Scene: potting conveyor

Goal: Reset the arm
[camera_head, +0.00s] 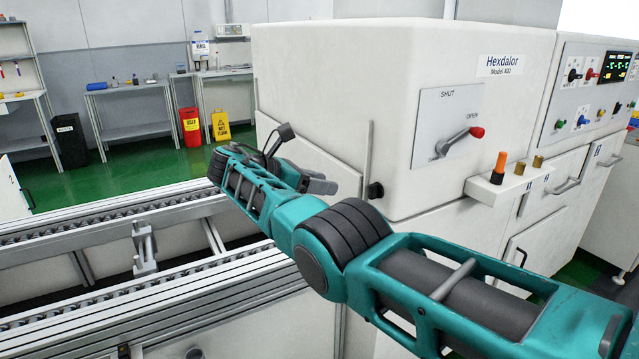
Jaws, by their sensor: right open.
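My right arm, teal and dark grey, reaches in from the lower right across the front of the white machine. Its forearm ends near the machine's left front corner. My right gripper (328,184) is open, small in the picture, and partly hidden behind the arm's own links. I see nothing between its fingers. It shows in front of the machine's lower left side; I cannot tell whether it touches it. My left gripper is not in view.
The white Hexdalor machine (330,70) has a red-tipped lever (476,132) near the OPEN mark. A small ledge holds an orange-topped marker (499,165). A roller conveyor (110,220) runs along the left. Shelves, bins and a yellow sign (221,124) stand far back on green floor.

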